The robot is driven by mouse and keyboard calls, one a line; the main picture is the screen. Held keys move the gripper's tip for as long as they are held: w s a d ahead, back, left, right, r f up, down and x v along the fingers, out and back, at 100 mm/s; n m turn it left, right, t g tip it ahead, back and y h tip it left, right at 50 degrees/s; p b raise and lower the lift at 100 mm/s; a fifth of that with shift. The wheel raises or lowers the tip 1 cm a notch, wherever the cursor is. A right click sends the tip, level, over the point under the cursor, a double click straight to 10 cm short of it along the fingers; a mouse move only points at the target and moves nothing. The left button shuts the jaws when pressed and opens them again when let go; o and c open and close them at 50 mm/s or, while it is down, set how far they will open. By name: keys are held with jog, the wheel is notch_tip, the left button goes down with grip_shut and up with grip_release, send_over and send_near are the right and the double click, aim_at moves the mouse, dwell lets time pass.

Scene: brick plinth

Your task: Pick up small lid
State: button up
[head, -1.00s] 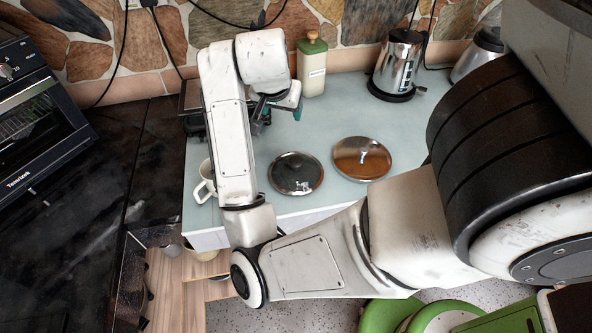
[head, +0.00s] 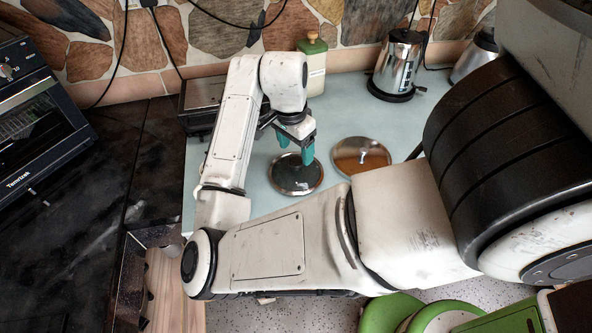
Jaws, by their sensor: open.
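Two round lids lie flat on the pale blue-grey counter. The left, dark glass lid (head: 290,182) has a metal rim and looks slightly smaller than the right one. The right lid (head: 374,158) is shiny and reflects brown, with a small knob in its middle. My gripper (head: 296,150), with teal fingertips, is open and points down over the far side of the left lid. Its fingers hide part of that lid, including its knob. Whether the fingertips touch the lid cannot be told.
A green-capped bottle (head: 313,68) stands behind my gripper. A metal kettle (head: 397,65) stands at the back right, with another metal vessel (head: 481,52) beyond it. A dark appliance (head: 200,97) is behind my arm. The counter (head: 345,98) is bare behind the lids.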

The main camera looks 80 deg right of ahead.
aim_at(296, 160)
jog(key=f, duration=0.3)
jog(key=f+p, duration=0.1)
jog(key=f, duration=0.1)
jog(key=shift+w+d, duration=0.1)
jog(key=shift+d, duration=0.2)
jog(key=shift+c, duration=0.2)
jog(key=shift+r, duration=0.1)
grip_shut()
